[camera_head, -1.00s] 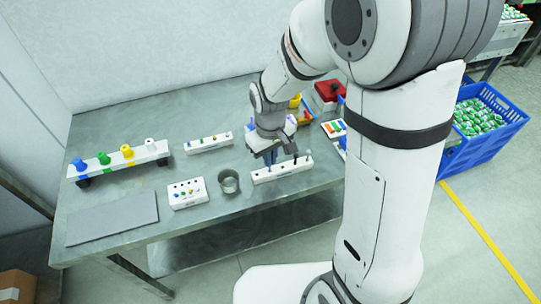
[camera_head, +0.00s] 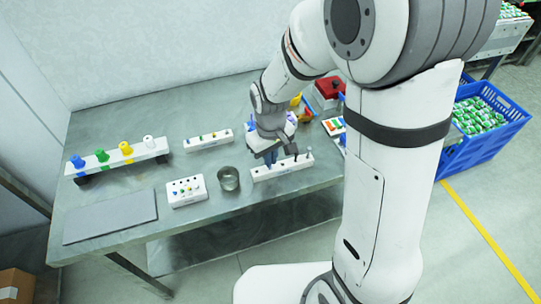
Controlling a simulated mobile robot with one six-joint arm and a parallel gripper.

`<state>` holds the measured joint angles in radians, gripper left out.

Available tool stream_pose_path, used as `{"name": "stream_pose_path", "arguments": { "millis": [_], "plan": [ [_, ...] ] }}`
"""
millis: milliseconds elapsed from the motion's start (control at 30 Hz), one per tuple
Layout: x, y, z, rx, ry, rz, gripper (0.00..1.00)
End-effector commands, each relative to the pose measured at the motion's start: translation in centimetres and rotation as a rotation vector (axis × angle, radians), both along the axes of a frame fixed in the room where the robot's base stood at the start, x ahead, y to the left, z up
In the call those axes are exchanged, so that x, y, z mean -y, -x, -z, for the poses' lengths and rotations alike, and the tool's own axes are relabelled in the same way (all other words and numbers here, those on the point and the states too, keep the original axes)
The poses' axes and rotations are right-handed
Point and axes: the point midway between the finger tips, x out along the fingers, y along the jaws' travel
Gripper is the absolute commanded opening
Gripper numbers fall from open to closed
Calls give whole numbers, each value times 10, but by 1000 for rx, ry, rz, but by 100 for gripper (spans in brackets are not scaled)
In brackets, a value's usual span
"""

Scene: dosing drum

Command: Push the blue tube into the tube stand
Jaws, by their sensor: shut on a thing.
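A long white block (camera_head: 291,169), which looks like the tube stand, lies near the table's front edge with several dark pins or holes along its top. My gripper (camera_head: 268,155) points down over the left half of this block. It is shut on the blue tube, of which only a small dark blue piece (camera_head: 268,159) shows under the jaws. The tube looks upright at the block's top. How deep it sits in the block is hidden by the gripper and too small to tell.
A metal cup (camera_head: 228,179) and a white button box (camera_head: 187,191) stand left of the block. Behind are a white strip (camera_head: 208,141) and a rack (camera_head: 115,161) with coloured funnels. A grey mat (camera_head: 110,217) lies front left. Bins and a red box (camera_head: 328,91) are behind my arm.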

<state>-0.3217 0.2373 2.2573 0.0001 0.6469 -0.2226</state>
Motion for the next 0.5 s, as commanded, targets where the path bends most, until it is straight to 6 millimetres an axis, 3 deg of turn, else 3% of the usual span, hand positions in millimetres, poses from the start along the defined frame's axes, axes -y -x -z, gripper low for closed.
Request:
{"name": "stream_pose_path", "arguments": {
  "millis": [367,500],
  "plan": [
    [0,0,6,0,0,0,0],
    [0,0,6,0,0,0,14]
  ]
}}
